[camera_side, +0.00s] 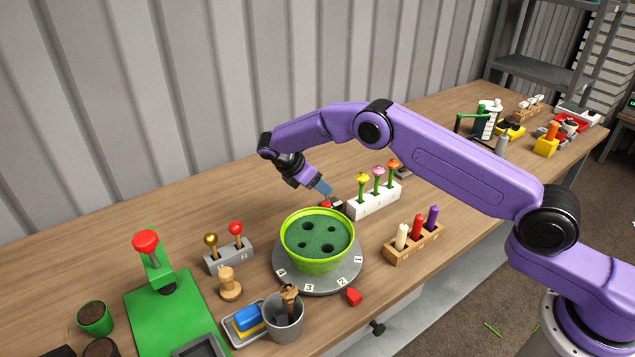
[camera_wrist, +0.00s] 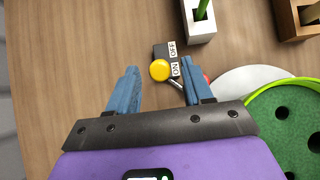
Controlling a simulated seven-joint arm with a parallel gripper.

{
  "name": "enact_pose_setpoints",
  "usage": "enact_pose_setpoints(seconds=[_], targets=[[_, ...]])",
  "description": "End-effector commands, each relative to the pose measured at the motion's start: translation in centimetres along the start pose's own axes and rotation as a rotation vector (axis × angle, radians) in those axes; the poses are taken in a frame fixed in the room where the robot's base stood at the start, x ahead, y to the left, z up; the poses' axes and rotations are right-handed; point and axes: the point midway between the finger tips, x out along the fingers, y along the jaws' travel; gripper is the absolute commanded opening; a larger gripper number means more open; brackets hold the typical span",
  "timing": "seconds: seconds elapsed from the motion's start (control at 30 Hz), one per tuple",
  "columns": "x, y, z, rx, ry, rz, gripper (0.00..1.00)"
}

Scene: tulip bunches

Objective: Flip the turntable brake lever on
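The brake lever's yellow knob (camera_wrist: 160,70) shows in the wrist view between my fingers, close to the white ON label (camera_wrist: 175,69). The OFF label (camera_wrist: 172,48) is farther up, beside the dark lever base (camera_wrist: 160,51). A short metal rod shows near the knob. My gripper (camera_wrist: 160,82) is open, with a blue finger on each side of the knob and visible gaps. In the side view my gripper (camera_side: 324,188) points down at the dark base (camera_side: 338,206) behind the turntable (camera_side: 318,285); the knob is not clear there.
A green pot (camera_side: 317,262) with holed green foam stands on the turntable. A white block with flowers (camera_side: 374,202) is close to the right of my gripper. A wooden block (camera_side: 412,246) stands farther right. A grey two-lever box (camera_side: 229,257) is left of the turntable.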

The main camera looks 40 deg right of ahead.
Motion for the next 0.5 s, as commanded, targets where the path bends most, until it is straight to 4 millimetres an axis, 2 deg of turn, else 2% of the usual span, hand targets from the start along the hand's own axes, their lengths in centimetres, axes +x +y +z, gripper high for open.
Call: enact_pose_setpoints(seconds=[0.17,0.27,0.5], targets=[[-0.3,0.0,0.0,0.001,0.001,0.000,0.50],[-1.2,0.0,0.0,0.000,0.001,0.002,0.50],[-5.7,0.1,-0.1,0.001,0.003,0.005,0.50]])
